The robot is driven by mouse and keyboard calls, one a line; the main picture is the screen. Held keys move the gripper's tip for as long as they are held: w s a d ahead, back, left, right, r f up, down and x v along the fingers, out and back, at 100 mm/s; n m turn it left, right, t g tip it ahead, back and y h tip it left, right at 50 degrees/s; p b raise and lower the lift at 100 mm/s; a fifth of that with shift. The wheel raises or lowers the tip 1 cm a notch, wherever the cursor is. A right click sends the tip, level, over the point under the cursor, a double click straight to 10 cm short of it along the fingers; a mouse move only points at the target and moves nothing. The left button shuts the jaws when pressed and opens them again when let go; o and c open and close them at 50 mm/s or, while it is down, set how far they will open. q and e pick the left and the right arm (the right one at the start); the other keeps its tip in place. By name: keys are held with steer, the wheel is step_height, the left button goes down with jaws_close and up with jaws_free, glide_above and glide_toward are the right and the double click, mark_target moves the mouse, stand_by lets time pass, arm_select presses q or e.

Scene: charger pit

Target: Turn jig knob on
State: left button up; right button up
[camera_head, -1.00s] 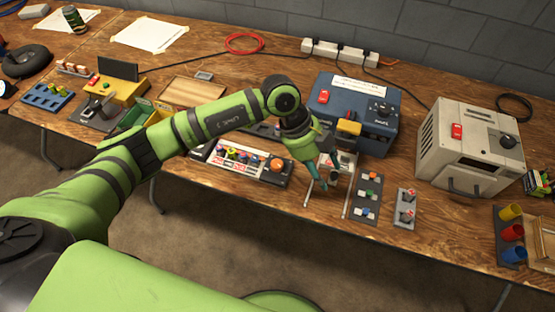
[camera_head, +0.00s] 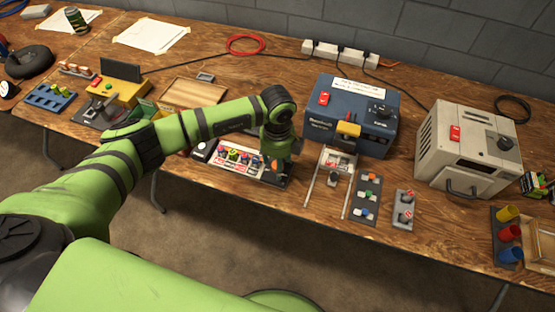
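Several knobs are in view, and I cannot tell by label which one is the jig knob. A black knob (camera_head: 381,109) is on top of the blue box (camera_head: 345,135). Another dark knob (camera_head: 505,143) is on the beige box (camera_head: 455,165). A small fixture with two metal rods (camera_head: 333,180) stands in front of the blue box. My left gripper (camera_head: 274,164) points down over the right end of a control panel (camera_head: 235,160), partly hiding its orange button. Its fingers are too small and hidden to tell open from shut. My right gripper is not in view.
Right of the rods are a strip of coloured switches (camera_head: 367,196) and a grey plate with red-topped switches (camera_head: 404,210). Coloured cups (camera_head: 508,234) stand at the right edge. A wooden tray (camera_head: 196,92) and a power strip (camera_head: 340,52) are behind.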

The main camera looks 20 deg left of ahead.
arm_select(q)
steer(key=shift+c, duration=0.4)
jaws_close()
